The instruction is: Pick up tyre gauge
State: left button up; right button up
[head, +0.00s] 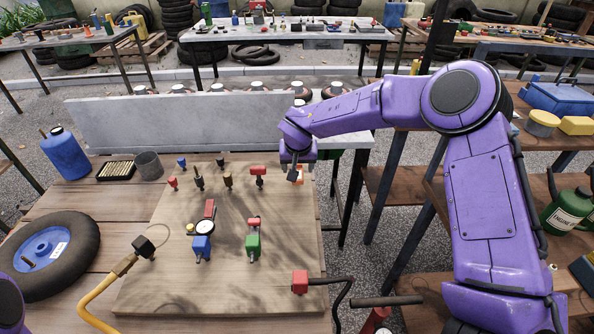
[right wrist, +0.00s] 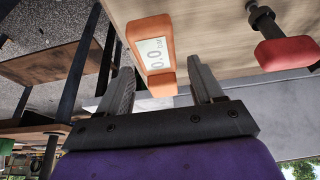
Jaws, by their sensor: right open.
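The tyre gauge, an orange block with a grey digital display reading 0.0, shows in the right wrist view (right wrist: 150,52). In the head view only a bit of its orange (head: 300,174) shows at the board's right edge, mostly hidden by my gripper. My right gripper (head: 293,174) is open and empty above it. In the right wrist view the gripper's two fingers (right wrist: 161,77) stand on either side of the gauge's near end, with a gap on each side. I cannot tell how far the fingertips are from it. My left gripper is out of view.
A wooden board (head: 180,275) holds several coloured fittings and a round dial gauge (head: 205,227). A red-handled fitting (right wrist: 285,52) is beside the tyre gauge. A grey panel (head: 185,122) stands behind. A tyre (head: 50,252) and blue bottle (head: 66,153) are at the left.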

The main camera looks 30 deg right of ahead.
jog(key=shift+w+f, duration=0.25)
jog(key=shift+f, duration=0.4)
jog(key=shift+s+r, duration=0.1)
jog(key=shift+s, duration=0.05)
jog(key=c, duration=0.9)
jog(key=shift+c, duration=0.2)
jog(key=shift+r, duration=0.1)
